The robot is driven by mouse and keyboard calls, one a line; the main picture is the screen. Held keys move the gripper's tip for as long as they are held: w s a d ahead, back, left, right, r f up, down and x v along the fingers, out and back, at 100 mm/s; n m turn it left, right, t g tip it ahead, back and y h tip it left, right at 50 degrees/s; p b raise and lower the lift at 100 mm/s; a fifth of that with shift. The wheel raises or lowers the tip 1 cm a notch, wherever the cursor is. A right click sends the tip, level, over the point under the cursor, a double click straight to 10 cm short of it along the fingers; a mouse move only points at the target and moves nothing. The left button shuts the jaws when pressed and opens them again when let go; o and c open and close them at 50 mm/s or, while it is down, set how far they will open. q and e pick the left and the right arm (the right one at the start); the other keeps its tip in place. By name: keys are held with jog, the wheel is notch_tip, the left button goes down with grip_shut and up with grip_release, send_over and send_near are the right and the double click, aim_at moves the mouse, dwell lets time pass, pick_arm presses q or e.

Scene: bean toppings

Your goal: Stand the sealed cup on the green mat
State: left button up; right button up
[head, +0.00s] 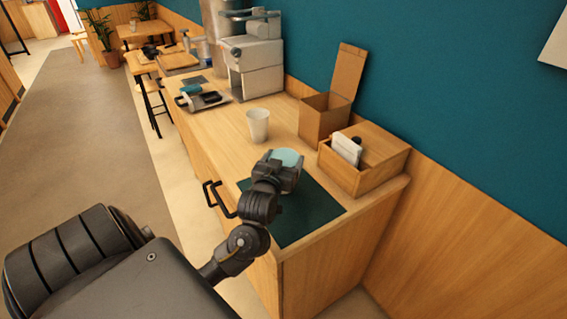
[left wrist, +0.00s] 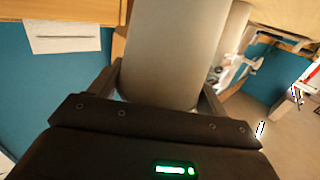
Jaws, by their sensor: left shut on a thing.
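The sealed cup, with a pale blue lid (head: 288,156), is in my left gripper (head: 284,176) over the back part of the dark green mat (head: 312,214). In the left wrist view the cup's pale wall (left wrist: 170,55) fills the space between the two fingers (left wrist: 158,88), which are shut on it. The gripper hides most of the cup in the head view, and I cannot tell whether its base touches the mat. My right gripper is not in view.
A white cup (head: 258,125) stands on the counter (head: 222,127) behind the mat. An open cardboard box (head: 322,118) and a wooden box with white cards (head: 365,165) stand to the right. A coffee machine (head: 252,60) is farther back. The mat's front part is clear.

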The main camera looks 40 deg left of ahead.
pick_arm(q)
jog(key=shift+a+f, duration=0.1)
jog(key=shift+f, duration=0.55)
jog(key=o, duration=1.7)
jog(key=shift+f, duration=0.1)
jog(key=shift+o, duration=0.2)
jog(key=shift+s, duration=0.15)
jog(key=v, duration=1.2)
jog(key=shift+b, duration=0.3)
